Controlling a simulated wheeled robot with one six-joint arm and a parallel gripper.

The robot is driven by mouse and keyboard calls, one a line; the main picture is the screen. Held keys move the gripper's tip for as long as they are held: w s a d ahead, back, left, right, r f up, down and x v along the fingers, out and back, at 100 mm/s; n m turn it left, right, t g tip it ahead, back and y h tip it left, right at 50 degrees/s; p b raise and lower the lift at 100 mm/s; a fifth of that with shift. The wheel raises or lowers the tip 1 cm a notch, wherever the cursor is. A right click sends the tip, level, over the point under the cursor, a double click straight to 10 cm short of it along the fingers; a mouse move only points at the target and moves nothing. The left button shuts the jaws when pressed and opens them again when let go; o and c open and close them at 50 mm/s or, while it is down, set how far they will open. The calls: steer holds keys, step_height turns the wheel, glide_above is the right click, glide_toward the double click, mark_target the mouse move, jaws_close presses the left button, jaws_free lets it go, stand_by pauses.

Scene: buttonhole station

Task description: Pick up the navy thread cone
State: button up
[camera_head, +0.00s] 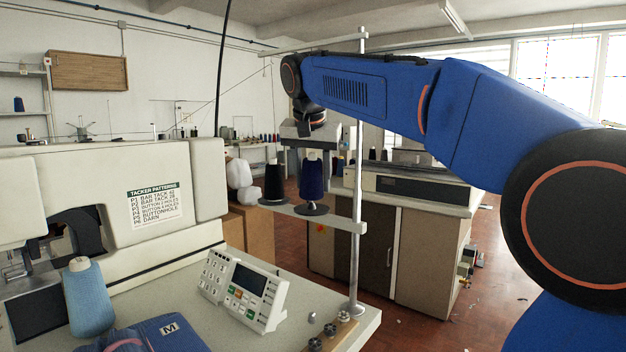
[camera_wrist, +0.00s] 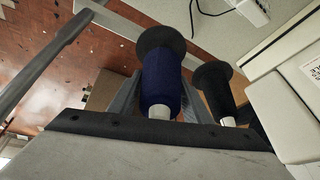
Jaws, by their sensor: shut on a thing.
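The navy thread cone (camera_head: 312,178) stands upright on its dark round base on the thread stand's arm (camera_head: 335,220), in the middle of the head view. My gripper (camera_head: 313,160) reaches down over it from above, with its fingers on either side of the cone. In the wrist view the navy cone (camera_wrist: 161,82) lies between the fingers, and my gripper (camera_wrist: 160,95) is shut on it. Its white tip points towards the gripper body. I cannot tell whether its base is clear of the stand.
A black cone (camera_head: 273,180) stands close left of the navy one; it also shows in the wrist view (camera_wrist: 214,88). The stand's upright pole (camera_head: 356,200) is close on the right. A light blue cone (camera_head: 87,297) and a control panel (camera_head: 244,290) are on the table below.

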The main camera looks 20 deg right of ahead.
mark_target(315, 154)
steer(key=shift+s+t, duration=0.2)
steer(key=shift+t, duration=0.5)
steer(key=shift+r, duration=0.2)
steer(key=v, duration=0.3)
steer(key=w+v, duration=0.1)
steer(key=v, duration=0.1)
steer(key=shift+d+r, duration=0.2)
steer(key=shift+r, duration=0.05)
steer(key=shift+s+r, duration=0.3)
steer(key=s+a+r+g, duration=0.1)
steer(key=s+a+g, duration=0.1)
steer(key=s, duration=1.8)
steer(key=shift+s+a+r+g, duration=0.25)
steer(key=shift+r+g, duration=0.15)
steer(key=shift+g, duration=0.2)
